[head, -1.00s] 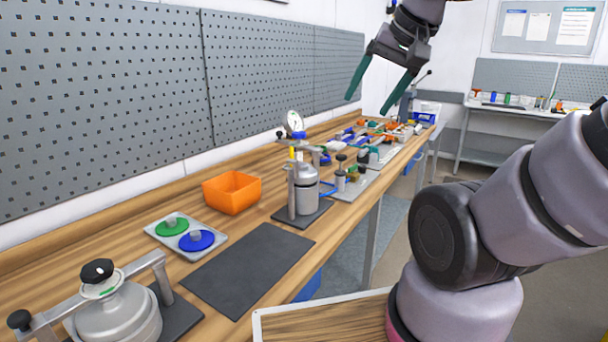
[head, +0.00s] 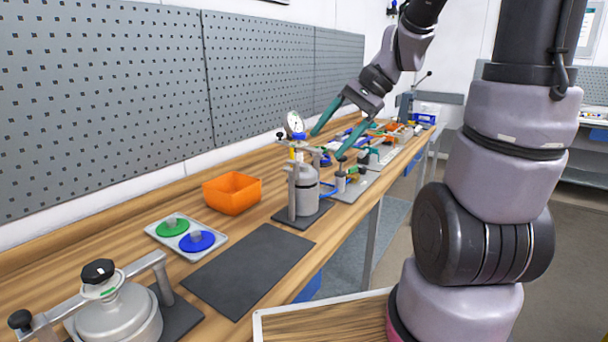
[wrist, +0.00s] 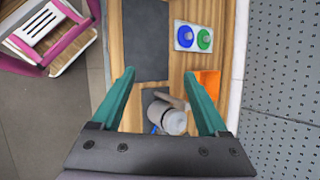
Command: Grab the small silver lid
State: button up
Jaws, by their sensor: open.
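The smaller silver vessel (head: 306,190) stands on a dark plate in the middle of the bench, under a clamp frame. Its silver top is partly hidden by the frame, so I cannot tell a separate lid clearly. The vessel also shows in the wrist view (wrist: 174,122), low between the fingers. My gripper (head: 327,146) is open and empty, with green fingers tilted down. In the head view it appears just beyond and above the vessel, apart from it. In the wrist view the fingertips (wrist: 159,73) point toward the dark mat.
A larger silver vessel (head: 118,318) with a clamp bar is at front left. A tray (head: 160,238) holds green and blue discs. An orange bin (head: 232,192) stands behind a bare dark mat (head: 250,268). Tools crowd the far bench; a pegboard (head: 100,100) borders the left.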

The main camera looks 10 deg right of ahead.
jog(key=w+f+m+y, duration=0.3)
jog(key=w+f+y, duration=0.1)
jog(key=w, duration=0.1)
jog(key=m+t+y, duration=0.3)
jog(key=m+t, duration=0.7)
jog(key=m, duration=0.3)
send_near(304, 165)
jog(key=x, duration=1)
jog(key=shift+w+f, duration=0.15)
jog(key=shift+f, duration=0.2)
grip_shut()
